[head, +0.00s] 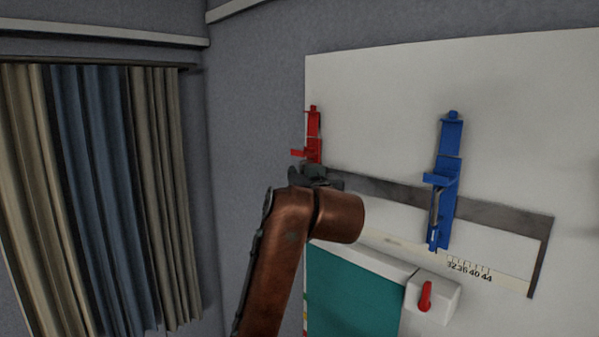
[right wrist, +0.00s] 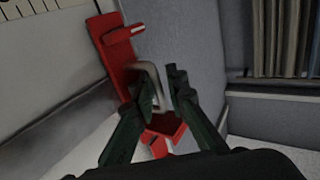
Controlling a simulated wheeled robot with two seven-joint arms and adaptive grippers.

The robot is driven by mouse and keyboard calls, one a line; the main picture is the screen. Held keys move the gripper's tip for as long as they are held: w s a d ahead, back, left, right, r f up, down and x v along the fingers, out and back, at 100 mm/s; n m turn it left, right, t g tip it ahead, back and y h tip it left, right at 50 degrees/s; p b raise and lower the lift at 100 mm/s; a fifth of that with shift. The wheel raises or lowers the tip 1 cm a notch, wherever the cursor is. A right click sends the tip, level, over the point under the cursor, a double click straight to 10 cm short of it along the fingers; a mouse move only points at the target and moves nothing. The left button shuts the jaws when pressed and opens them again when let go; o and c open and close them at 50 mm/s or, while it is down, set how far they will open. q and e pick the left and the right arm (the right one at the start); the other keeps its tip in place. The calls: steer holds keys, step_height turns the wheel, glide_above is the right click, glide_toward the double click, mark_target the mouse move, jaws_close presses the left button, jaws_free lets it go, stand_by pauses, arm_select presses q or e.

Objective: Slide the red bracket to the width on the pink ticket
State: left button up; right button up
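The red bracket (head: 313,135) is upright at the left end of the dark rail on the white board. My right gripper (head: 318,174) is at its lower part, partly hidden by my copper-coloured arm. In the right wrist view, the red bracket (right wrist: 118,55) has a grey loop handle (right wrist: 153,75). The dark green fingers of my right gripper (right wrist: 162,80) stand apart, with the handle between them or just behind; contact cannot be told. The blue bracket (head: 447,160) hangs further right on the rail. No pink ticket shows. My left gripper is not in view.
The dark rail (head: 390,190) runs between the brackets. A scale (head: 468,270) with numbers 32 to 44 lies below. A white block with a red lever (head: 425,296) sits beside a teal panel (head: 350,290). Curtains (head: 95,190) hang at left.

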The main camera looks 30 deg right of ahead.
steer(key=shift+s+r, duration=0.3)
steer(key=shift+s, duration=0.4)
steer(key=shift+w+f, duration=0.25)
steer(key=shift+w, duration=0.25)
steer(key=c, duration=0.3)
jaws_close()
steer(key=shift+s+r, duration=0.1)
steer(key=shift+s, duration=0.1)
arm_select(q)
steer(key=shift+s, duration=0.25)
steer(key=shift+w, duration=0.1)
